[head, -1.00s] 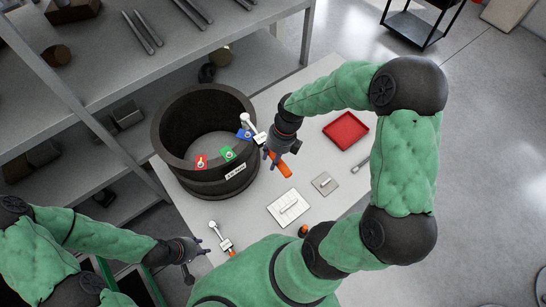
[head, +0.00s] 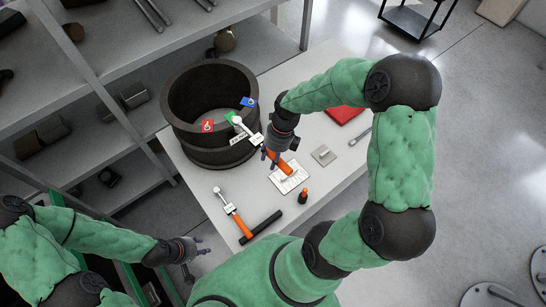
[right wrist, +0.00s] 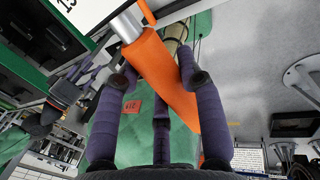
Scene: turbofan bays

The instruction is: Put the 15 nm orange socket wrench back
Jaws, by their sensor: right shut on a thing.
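My right gripper (head: 270,153) is shut on an orange-handled wrench (head: 280,164) with a silver head and a white tag, held beside the dark ring. The orange handle (right wrist: 160,70) fills the gap between the fingers in the right wrist view; the tag's text is cut off there. A second orange-handled wrench (head: 240,224), also with a white tag, lies on the table at the front left. Its tag is too small to read. My left gripper (head: 198,247) is open and empty near the table's front left edge.
A white pad (head: 296,184), a grey plate (head: 324,155), a red tray (head: 344,115), a black-handled tool (head: 262,224) and a small orange-black item (head: 303,197) lie on the table (head: 330,185).

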